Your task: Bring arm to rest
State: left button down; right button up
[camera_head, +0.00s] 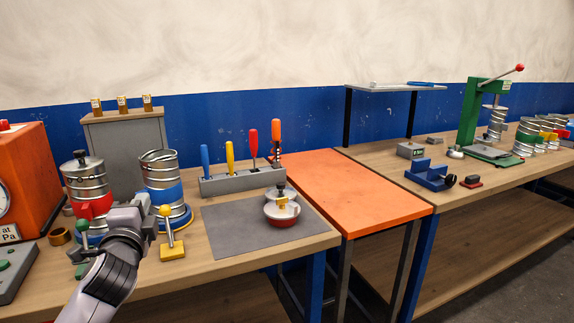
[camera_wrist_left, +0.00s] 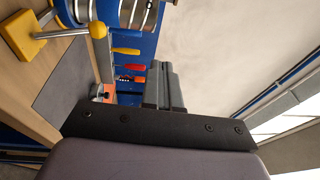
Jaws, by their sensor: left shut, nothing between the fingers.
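My left arm comes in from the bottom left of the head view. Its gripper (camera_head: 146,204) is over the left bench, in front of the spiral duct piece with a blue band (camera_head: 160,185) and beside the yellow-based stand with a ball top (camera_head: 171,236). The gripper is shut and empty. In the left wrist view its dark fingers (camera_wrist_left: 165,88) lie together, and the yellow stand (camera_wrist_left: 25,35) and banded duct (camera_wrist_left: 130,12) are at the top left. Whether the gripper touches the duct cannot be told. My right gripper is not in view.
A duct with a red clamp (camera_head: 92,195) and an orange gauge box (camera_head: 22,180) stand at left. The orange table (camera_head: 345,190) is clear. A green press (camera_head: 470,115) stands right.

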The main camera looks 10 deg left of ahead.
pick_arm(q)
jog(key=s+d+f+n+g+h, duration=0.1)
jog(key=s+d+f+h, duration=0.15)
jog(key=f, duration=0.45)
jog(key=s+d+f+n+g+h, duration=0.1)
jog(key=d+f, duration=0.2)
jog(key=f, duration=0.4)
jog(key=s+d+f+n+g+h, duration=0.2)
jog(key=s+d+f+n, duration=0.3)
jog(key=s+f, duration=0.6)
jog(key=s+d+f+n+g+h, duration=0.3)
jog(key=s+d+f+n, duration=0.2)
jog(key=s+f, duration=0.6)
jog(key=s+d, duration=0.1)
jog(key=s, duration=0.1)
jog(key=shift+s+d+f+g, duration=0.15)
jog(key=shift+s+f+g, duration=0.1)
jog(key=shift+s+g, duration=0.1)
